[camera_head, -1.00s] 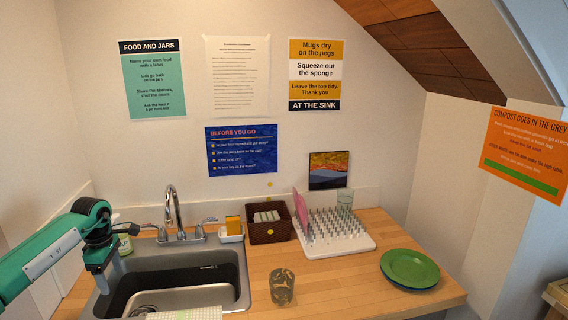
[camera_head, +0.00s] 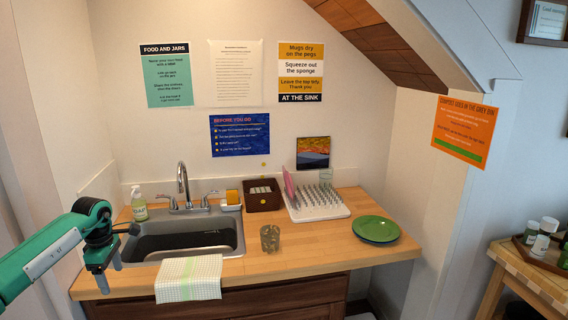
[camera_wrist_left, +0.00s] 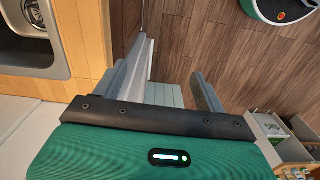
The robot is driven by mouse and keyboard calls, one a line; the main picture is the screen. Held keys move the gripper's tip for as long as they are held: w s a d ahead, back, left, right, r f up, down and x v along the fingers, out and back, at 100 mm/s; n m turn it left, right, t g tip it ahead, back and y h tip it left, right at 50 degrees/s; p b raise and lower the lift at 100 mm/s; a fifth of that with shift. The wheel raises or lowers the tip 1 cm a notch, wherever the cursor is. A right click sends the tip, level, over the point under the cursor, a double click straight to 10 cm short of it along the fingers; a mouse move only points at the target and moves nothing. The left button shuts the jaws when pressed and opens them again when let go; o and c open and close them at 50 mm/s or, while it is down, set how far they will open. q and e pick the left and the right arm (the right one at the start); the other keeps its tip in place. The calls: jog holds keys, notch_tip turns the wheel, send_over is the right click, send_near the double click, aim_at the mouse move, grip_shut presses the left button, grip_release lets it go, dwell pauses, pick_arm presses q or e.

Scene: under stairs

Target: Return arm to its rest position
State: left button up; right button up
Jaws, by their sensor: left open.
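My left arm, green with black joints, comes in from the left in the head view. Its left gripper (camera_head: 109,276) points down in front of the counter's left end, left of the sink (camera_head: 190,243). In the left wrist view the two grey fingers of the left gripper (camera_wrist_left: 165,88) stand apart with nothing between them. Wood floor shows beyond them, and a sink corner (camera_wrist_left: 30,25) shows at upper left. My right gripper is in neither view.
A checked towel (camera_head: 189,279) hangs over the front edge. A side table (camera_head: 530,280) with jars stands at right.

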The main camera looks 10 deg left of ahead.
pick_arm(q)
jog(key=w+d+f+n+t+h, duration=0.3)
jog(key=d+f+n+h, duration=0.5)
jog(key=d+f, duration=1.05)
jog(key=s+d+f+n+t+h, duration=0.1)
jog(key=s+d+f+n+t, duration=0.15)
jog(key=f+n, duration=0.4)
jog(key=s+d+f+n+t+h, duration=0.1)
jog(key=d+f+n+t, duration=0.25)
jog(key=f+n, duration=0.35)
jog(key=s+a+f+n+y, duration=0.2)
jog(key=s+f+n+y, duration=0.6)
jog(key=s+f+n, duration=1.15)
jog(key=s+d+f+n+g, duration=0.1)
jog(key=s+f, duration=0.4)
jog(key=s, duration=0.7)
jog(key=s+d+f+n+g+y, duration=0.1)
jog(key=s+f+n+g, duration=0.3)
jog(key=s, duration=0.8)
jog(key=s+d+f+n+g+y, duration=0.1)
jog(key=s+d+f+n+g, duration=0.1)
jog(key=s+f, duration=0.5)
jog(key=s+d+g, duration=0.1)
jog(key=s, duration=0.4)
jog(key=shift+s+d+n, duration=0.2)
jog(key=shift+d+n, duration=0.05)
jog(key=shift+n, duration=0.05)
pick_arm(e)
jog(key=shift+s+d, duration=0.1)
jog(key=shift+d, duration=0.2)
